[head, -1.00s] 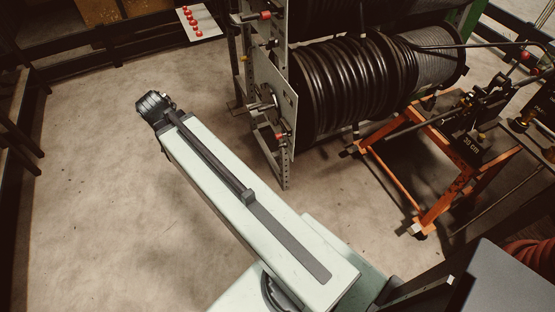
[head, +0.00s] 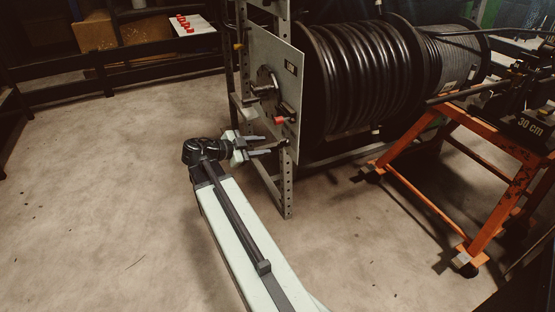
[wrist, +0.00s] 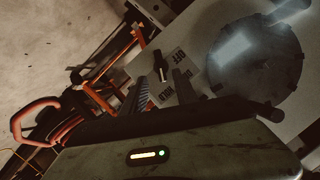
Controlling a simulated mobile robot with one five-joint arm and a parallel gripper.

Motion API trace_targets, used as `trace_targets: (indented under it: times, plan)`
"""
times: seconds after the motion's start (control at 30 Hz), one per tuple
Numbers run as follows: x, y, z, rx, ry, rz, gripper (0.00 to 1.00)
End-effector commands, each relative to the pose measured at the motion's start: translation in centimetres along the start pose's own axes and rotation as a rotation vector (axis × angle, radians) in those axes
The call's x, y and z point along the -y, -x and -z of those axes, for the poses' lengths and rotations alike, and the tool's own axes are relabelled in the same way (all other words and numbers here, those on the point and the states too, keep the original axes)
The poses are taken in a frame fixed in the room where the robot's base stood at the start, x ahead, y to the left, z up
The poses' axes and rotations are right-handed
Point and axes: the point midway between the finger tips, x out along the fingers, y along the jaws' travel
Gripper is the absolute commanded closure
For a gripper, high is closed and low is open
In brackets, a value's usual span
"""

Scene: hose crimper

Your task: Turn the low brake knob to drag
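The low plate (head: 285,62) on the reel stand carries a small part with a red end (head: 280,121), which looks like the low brake knob. In the wrist view a black knob (wrist: 160,66) stands out from the pale plate, with small dark labels beside it; the upper one seems to read OFF, the lower is hard to read. My gripper (head: 274,143) is just below and left of the red-ended part, pointing right at the plate. Its two fingers, also in the wrist view (wrist: 162,97), are apart and empty. The knob lies beyond the fingertips, roughly in line with the gap, apparently untouched.
A round hub (wrist: 255,62) sits right of the knob in the wrist view. The black hose reel (head: 350,75) is behind the plate. An orange cart (head: 490,160) stands to the right. The concrete floor (head: 100,190) at left is clear.

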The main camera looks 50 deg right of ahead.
Motion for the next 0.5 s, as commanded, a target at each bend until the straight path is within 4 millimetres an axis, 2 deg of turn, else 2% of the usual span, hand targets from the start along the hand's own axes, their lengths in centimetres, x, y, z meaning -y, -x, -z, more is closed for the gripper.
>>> trace_targets:
  times: [0.17, 0.5]
  plan:
    - [0.0, -0.8, 0.1, -0.002, -0.003, -0.002, 0.65]
    - [0.0, -6.7, -0.1, -0.001, -0.001, -0.002, 0.65]
